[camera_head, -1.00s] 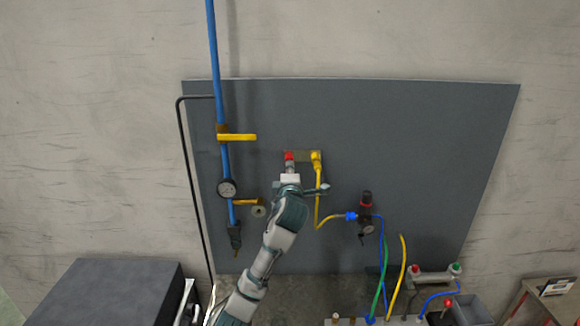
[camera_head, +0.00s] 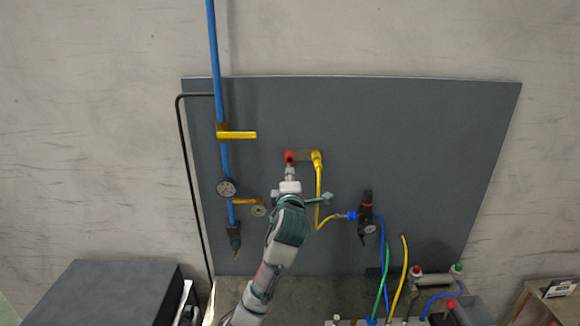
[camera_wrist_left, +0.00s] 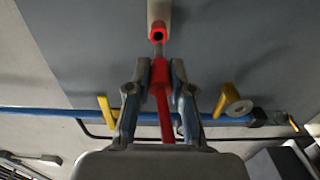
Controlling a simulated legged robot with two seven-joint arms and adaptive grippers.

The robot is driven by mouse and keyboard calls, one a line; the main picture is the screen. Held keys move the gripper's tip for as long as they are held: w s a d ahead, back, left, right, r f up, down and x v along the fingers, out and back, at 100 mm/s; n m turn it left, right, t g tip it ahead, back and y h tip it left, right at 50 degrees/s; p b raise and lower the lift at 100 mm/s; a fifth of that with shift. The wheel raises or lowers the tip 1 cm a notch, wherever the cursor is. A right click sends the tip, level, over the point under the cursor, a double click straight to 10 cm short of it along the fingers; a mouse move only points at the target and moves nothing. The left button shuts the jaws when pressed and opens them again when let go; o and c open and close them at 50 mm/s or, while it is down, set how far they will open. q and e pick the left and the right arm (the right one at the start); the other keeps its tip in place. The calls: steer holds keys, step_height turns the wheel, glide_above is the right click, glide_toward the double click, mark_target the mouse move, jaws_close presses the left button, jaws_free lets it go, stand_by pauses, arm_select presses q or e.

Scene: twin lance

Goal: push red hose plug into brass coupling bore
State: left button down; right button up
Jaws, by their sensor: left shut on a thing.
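A coupling with a red collar (camera_wrist_left: 157,34) and a dark open bore is at the top of the left wrist view; its body looks pale rather than brass. In the head view, its red end (camera_head: 290,157) sits at the left of a brass-coloured block. My left gripper (camera_wrist_left: 159,74) is shut on the red hose plug (camera_wrist_left: 160,76), whose red hose (camera_wrist_left: 166,118) trails back between the fingers. The plug's grey tip lies just below the bore, outside it; I cannot tell whether it touches the rim. In the head view my left gripper (camera_head: 290,173) is just below the red end. My right gripper is not in view.
A yellow hose (camera_head: 319,190) runs down close right of the gripper. A black regulator (camera_head: 366,205) is right. The grey panel (camera_head: 430,140) is bare at upper right.

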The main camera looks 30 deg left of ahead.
arm_select(q)
steer(key=shift+s, duration=0.1)
steer(key=shift+s+d+f, duration=0.1)
steer(key=shift+d+f, duration=0.1)
steer(key=shift+f, duration=0.05)
steer(key=s+a+f+n+b, duration=0.4)
steer(key=s+f+n+b, duration=0.1)
steer(key=s+f, duration=0.7)
step_height(320, 180, down, 2)
steer(key=shift+s+f+n+b, duration=0.15)
steer(key=shift+s+n+b, duration=0.15)
steer(key=shift+n+b, duration=0.15)
steer(key=shift+p+x, duration=0.7)
steer(key=shift+x, duration=2.2)
